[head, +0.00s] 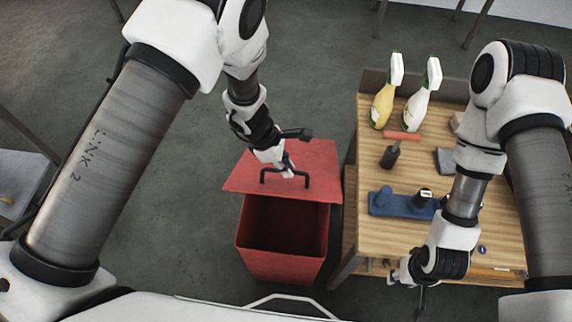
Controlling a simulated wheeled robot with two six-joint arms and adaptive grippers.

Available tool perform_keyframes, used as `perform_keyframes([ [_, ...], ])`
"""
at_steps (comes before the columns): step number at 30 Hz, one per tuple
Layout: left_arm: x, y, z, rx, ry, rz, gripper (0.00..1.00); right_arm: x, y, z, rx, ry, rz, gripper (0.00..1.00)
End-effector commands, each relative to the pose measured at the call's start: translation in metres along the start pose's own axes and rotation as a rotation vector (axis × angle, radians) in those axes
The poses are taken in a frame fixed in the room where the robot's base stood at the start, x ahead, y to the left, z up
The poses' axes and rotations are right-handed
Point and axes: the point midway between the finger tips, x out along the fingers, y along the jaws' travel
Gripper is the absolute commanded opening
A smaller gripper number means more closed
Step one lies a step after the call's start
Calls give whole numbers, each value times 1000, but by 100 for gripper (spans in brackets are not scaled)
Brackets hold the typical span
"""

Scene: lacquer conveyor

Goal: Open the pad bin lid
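The red pad bin (281,267) stands on the floor left of the workbench. Its red lid (318,165) shows its handle side up and lies toward the far side. The bin's dark interior shows in front of the lid's near edge. A black handle (307,181) is on the lid. My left gripper (297,152) is at the handle, fingers spread, one fingertip close to or touching it; contact is unclear. My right gripper (408,288) is open and empty low by the workbench's near edge.
The wooden workbench (385,245) holds a yellow spray bottle (383,104), a white spray bottle (419,104), a red-handled tool (396,148) and a blue holder (390,203). Grey floor left of the bin is clear. A grey table (18,175) stands at far left.

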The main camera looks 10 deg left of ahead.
Motion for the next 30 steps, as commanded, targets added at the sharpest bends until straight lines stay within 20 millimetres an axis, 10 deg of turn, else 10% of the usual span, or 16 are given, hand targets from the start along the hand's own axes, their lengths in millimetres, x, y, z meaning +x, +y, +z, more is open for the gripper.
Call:
perform_keyframes([
  [14,-43,44,24,-41,-23,-114,0,-81,-1,0,0,1,0,40],
  [30,-94,165,42,-92,-3,-224,0,1,0,0,0,0,0,40],
])
